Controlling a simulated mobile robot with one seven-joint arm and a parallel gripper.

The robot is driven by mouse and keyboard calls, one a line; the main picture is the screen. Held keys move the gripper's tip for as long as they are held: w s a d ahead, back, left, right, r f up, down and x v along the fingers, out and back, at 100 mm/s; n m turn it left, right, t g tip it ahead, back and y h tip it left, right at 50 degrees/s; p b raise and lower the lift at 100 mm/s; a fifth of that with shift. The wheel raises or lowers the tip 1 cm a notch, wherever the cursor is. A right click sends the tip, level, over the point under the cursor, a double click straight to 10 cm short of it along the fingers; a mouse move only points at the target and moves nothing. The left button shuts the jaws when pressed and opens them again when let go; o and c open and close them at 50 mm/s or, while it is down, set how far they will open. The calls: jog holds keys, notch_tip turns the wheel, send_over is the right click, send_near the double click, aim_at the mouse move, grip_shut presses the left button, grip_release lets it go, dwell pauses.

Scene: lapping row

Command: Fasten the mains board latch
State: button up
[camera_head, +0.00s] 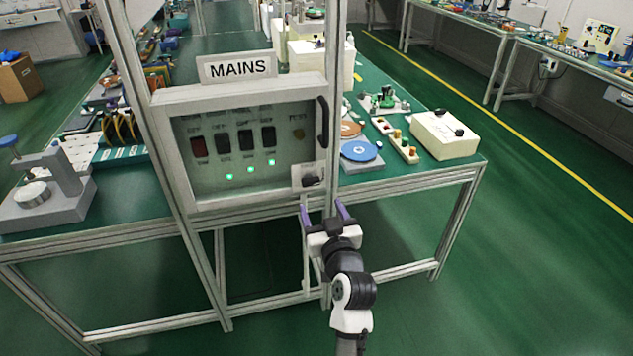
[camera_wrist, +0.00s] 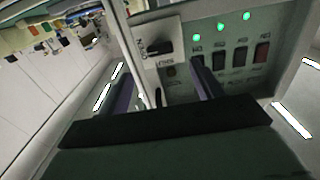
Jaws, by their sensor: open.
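The mains board (camera_head: 180,95) is a grey framed box with a clear window, under a sign reading MAINS. Its door looks closed, with a dark handle (camera_head: 322,122) on the right. The latch (camera_head: 310,181) is a black knob on a pale plate at the lower right corner.
Three green lamps (camera_head: 250,169) glow behind the window, below a row of switches. A metal post (camera_head: 331,60) stands beside the board. The green bench (camera_head: 440,173) holds a blue disc (camera_head: 359,150) and a cream box (camera_head: 444,134). The floor at right is clear.

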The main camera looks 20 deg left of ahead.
aim_at(312, 185)
jog(key=p+x, duration=0.2)
jog(key=x, duration=0.7)
jog(key=shift+w+a, duration=0.1)
jog(key=shift+c, duration=0.4)
